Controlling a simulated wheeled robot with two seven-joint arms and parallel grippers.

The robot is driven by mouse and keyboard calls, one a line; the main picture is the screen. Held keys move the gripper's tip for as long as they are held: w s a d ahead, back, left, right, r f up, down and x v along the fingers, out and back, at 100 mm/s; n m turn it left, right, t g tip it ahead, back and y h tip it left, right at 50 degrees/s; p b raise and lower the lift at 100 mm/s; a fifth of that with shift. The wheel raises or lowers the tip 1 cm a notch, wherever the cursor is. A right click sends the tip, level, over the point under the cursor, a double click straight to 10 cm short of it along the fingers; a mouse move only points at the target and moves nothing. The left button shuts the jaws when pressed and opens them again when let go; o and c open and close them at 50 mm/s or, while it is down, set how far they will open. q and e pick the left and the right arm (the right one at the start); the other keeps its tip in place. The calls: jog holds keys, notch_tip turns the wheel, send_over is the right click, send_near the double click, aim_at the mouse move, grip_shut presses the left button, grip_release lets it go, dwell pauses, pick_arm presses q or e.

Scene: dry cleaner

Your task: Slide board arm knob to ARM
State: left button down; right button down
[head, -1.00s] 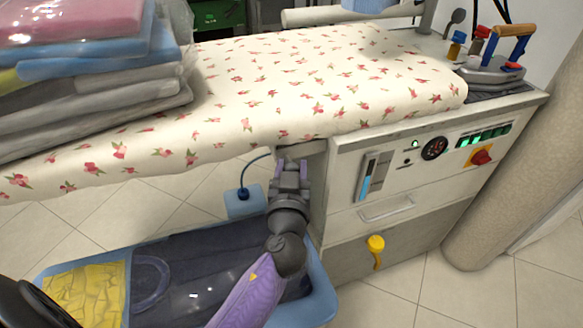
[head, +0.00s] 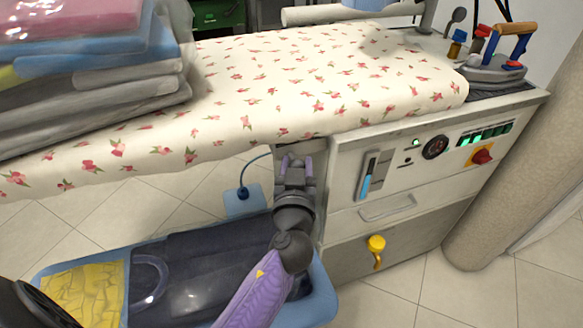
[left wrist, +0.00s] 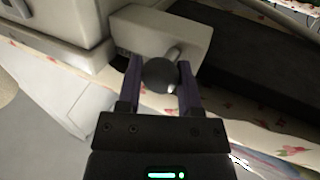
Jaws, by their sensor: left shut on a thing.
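A dark round knob (left wrist: 160,75) on a short pale metal stem shows in the left wrist view. It sits in front of a pale block (left wrist: 185,37). My left gripper (left wrist: 160,84) is shut on the knob, with one purple finger on each side. In the head view the left gripper (head: 296,163) is at the underside of the ironing board (head: 300,85), beside the left end of the white control cabinet (head: 345,195). The knob is hidden there by the gripper and board edge. No ARM marking is readable. My right gripper is not in view.
Folded, wrapped clothes (head: 90,75) are stacked on the board's left. An iron (head: 495,65) stands at the right. A yellow hook-like handle (head: 376,245) sticks out of the cabinet front. A blue-rimmed tub (head: 325,300) with clothes stands below my left arm.

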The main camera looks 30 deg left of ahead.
pick_arm(q)
jog(key=shift+w+d+f+b, duration=0.25)
jog(key=shift+w+d+b, duration=0.05)
jog(key=shift+w+d, duration=0.25)
jog(key=shift+w+d+r, duration=0.25)
jog(key=c, duration=0.5)
grip_release()
jog(key=shift+c, duration=0.2)
jog(key=shift+o, duration=1.3)
